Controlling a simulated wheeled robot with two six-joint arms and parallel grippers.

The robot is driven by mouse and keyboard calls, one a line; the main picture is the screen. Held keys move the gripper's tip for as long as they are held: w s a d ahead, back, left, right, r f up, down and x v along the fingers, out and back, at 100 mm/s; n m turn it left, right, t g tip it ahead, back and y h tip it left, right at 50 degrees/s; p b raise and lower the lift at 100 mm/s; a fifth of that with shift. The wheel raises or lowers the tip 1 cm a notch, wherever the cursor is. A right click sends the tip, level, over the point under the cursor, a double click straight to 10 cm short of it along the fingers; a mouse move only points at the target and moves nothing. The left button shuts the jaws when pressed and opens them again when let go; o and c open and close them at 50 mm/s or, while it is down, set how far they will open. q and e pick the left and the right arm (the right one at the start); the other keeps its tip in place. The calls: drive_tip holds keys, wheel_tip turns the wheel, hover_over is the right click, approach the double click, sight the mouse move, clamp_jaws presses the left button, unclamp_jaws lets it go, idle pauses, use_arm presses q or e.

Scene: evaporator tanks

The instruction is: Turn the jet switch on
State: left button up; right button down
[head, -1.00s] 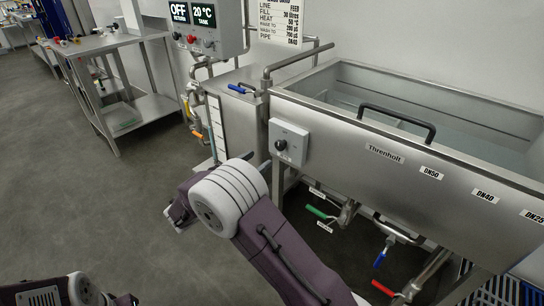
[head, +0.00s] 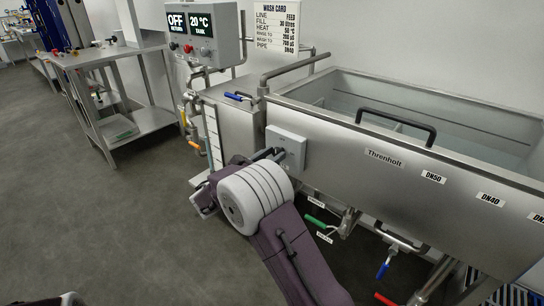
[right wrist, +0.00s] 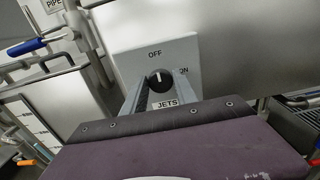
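The jet switch is a black rotary knob (right wrist: 160,80) on a pale grey box (right wrist: 125,65), labelled JETS below, OFF above and ON at the right. Its white mark points up toward OFF. In the head view the box (head: 291,145) is on the front of the steel tank (head: 350,150), and my right gripper hides its knob. My right gripper (right wrist: 161,95) is open, one finger at each side of the knob's lower part; I cannot tell whether they touch it. My left gripper is out of view.
A control panel (head: 203,40) reads OFF and 20 °C. A blue-handled valve (head: 236,97) is left of the tank. Green (head: 315,221) and blue (head: 382,270) valve handles hang below it. A steel bench (head: 150,115) stands at the left; the floor between is clear.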

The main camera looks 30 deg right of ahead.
drive_tip(key=shift+m, duration=0.4)
drive_tip(key=m+b, duration=0.1)
drive_tip(key=m, duration=0.1)
drive_tip(key=m+b, duration=0.1)
drive_tip(key=shift+f+m, duration=0.2)
drive_tip(key=shift+m, duration=0.2)
drive_tip(key=shift+s+f+m+b, duration=0.1)
drive_tip(key=shift+s+m+b, duration=0.05)
drive_tip(key=shift+m+b, duration=6.5)
drive_tip(key=c, duration=1)
unclamp_jaws()
